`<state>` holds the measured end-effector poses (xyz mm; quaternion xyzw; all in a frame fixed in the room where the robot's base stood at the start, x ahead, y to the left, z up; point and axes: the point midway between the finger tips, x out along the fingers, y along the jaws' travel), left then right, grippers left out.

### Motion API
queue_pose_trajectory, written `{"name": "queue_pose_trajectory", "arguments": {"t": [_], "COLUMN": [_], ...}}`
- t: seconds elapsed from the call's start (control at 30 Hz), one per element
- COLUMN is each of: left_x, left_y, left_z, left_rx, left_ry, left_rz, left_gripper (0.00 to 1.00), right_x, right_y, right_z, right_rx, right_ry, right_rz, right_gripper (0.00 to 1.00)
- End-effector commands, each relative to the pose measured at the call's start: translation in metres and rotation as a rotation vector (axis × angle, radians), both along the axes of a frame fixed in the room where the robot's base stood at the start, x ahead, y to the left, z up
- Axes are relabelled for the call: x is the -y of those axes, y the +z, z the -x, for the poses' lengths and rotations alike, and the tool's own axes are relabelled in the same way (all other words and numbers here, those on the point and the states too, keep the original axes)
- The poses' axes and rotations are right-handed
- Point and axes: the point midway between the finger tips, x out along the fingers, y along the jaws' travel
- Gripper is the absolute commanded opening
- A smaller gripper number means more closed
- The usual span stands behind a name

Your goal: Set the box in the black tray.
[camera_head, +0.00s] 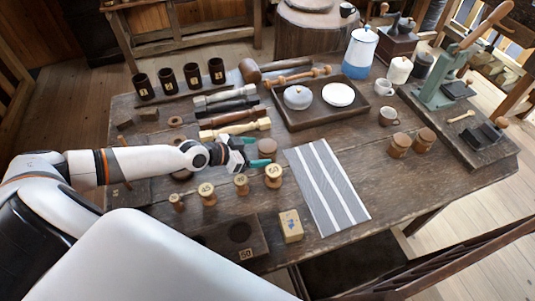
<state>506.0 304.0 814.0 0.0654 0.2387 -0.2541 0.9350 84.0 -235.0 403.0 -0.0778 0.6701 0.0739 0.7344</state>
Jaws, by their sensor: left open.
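A small yellow box (291,226) with a blue mark stands upright near the table's front edge, right of a dark wooden block. A dark, nearly black tray (292,122) lies at the back middle of the table. It holds a lidded grey bowl (298,97) and a white dish (338,94), with some bare floor in front of them. My left gripper (256,153) is open, with teal fingertips, above the middle left of the table. It is apart from the box, behind and to the left of it. No right gripper shows.
Several wooden spools (241,184) stand just in front of my left gripper. A striped grey cloth (327,186) lies right of the box. Turned rods (235,129) lie behind the gripper. Mugs (388,116) and wooden jars (399,145) stand to the right.

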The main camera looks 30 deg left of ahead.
Motion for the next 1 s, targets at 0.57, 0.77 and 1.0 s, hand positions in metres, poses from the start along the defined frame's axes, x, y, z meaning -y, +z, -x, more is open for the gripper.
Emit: {"name": "queue_pose_trajectory", "arguments": {"t": [0.57, 0.77, 1.0], "left_x": [0.023, 0.023, 0.023], "left_y": [-0.024, -0.024, -0.024], "left_z": [-0.038, -0.038, -0.038], "left_rx": [-0.002, -0.001, -0.001], "left_ry": [0.000, 0.000, 0.000], "left_rz": [0.001, 0.001, 0.001], "left_gripper": [0.77, 0.57, 0.25], "right_x": [0.000, 0.000, 0.000], "right_y": [-0.004, -0.004, -0.004], "right_z": [0.000, 0.000, 0.000], "right_rx": [0.000, 0.000, 0.000], "right_ry": [0.000, 0.000, 0.000], "right_rz": [0.000, 0.000, 0.000], "right_gripper": [0.36, 0.36, 0.36]}}
